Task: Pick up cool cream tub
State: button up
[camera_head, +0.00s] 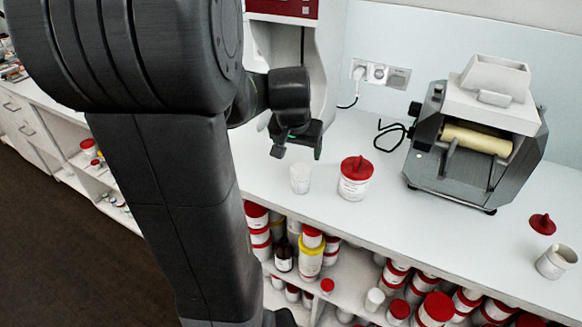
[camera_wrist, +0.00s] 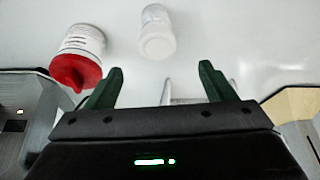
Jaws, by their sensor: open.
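A white tub with a red lid (camera_head: 354,187) stands upright on the white counter; it also shows at the upper left of the wrist view (camera_wrist: 84,42). A small white cup (camera_head: 300,179) stands to its left, and shows at the top middle of the wrist view (camera_wrist: 156,32). An open white tub (camera_head: 555,262) stands at the far right beside a loose red lid (camera_head: 542,223). The labels are too small to read, so I cannot tell which is cool cream. My gripper (camera_head: 298,146) is open and empty above the cup's level; its green fingers (camera_wrist: 161,72) touch nothing.
A grey roller mill (camera_head: 425,168) with a white hopper stands at the counter's back right. A machine with a red top (camera_head: 284,8) stands behind my gripper. Shelves below hold several red-lidded tubs (camera_head: 437,308). The counter front between the tubs is clear.

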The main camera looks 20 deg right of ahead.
aim_at(301, 167)
jog(key=x, duration=0.5)
jog(key=shift+w+f, duration=0.1)
jog(key=shift+f, duration=0.25)
jog(key=shift+s+p+x, duration=0.15)
jog(key=shift+p+x, duration=0.15)
jog(key=shift+x, duration=1.05)
jog(key=shift+s+p+x, duration=0.1)
jog(key=shift+p+x, duration=0.2)
jog(key=shift+x, duration=1.05)
jog(key=c, duration=1.1)
